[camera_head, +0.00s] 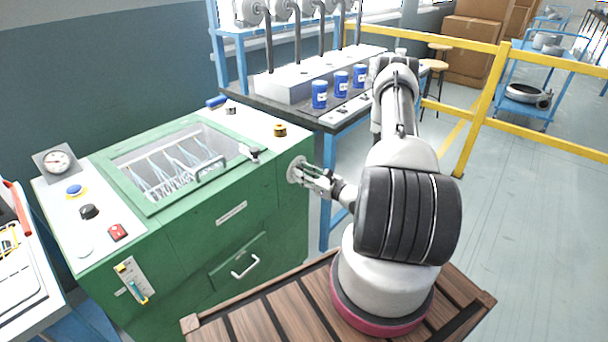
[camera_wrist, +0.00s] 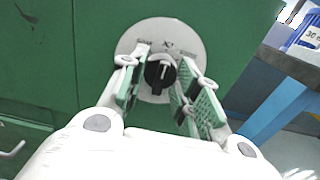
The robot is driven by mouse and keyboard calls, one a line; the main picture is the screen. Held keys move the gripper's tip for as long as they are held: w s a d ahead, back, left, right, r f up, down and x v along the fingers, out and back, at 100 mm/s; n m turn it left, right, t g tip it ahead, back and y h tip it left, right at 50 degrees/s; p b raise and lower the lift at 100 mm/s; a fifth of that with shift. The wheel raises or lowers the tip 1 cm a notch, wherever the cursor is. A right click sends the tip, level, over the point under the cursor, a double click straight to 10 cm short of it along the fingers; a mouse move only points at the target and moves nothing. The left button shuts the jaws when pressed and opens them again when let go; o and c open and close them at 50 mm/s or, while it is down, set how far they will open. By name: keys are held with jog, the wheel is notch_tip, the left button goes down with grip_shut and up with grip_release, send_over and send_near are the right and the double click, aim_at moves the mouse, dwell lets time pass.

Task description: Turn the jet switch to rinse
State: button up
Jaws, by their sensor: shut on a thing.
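The jet switch (camera_wrist: 160,72) is a black round knob with a pale pointer mark, on a light round dial plate (camera_wrist: 133,40) with small labels along its upper edge. The pointer mark looks close to upright; the labels are too small to read. In the wrist view my gripper (camera_wrist: 158,85) has its green-padded fingers on both sides of the knob, shut on it. In the head view my gripper (camera_head: 308,172) is at the dial plate (camera_head: 294,168) on the right part of the green machine (camera_head: 190,240); the knob is hidden there by the fingers.
The machine's top carries a glass lid (camera_head: 165,150), a gauge (camera_head: 57,160), and several knobs and buttons. A bench with blue cans (camera_head: 320,94) stands behind my arm. A yellow rail (camera_head: 485,110) runs at the right. A blue bench leg shows right of the dial.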

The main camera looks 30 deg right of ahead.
jog(key=shift+m, duration=0.3)
jog(key=m, duration=0.8)
jog(key=shift+a, duration=0.1)
jog(key=shift+m, duration=0.4)
dwell(0.3)
jog(key=o, duration=1)
jog(key=v, duration=1.2)
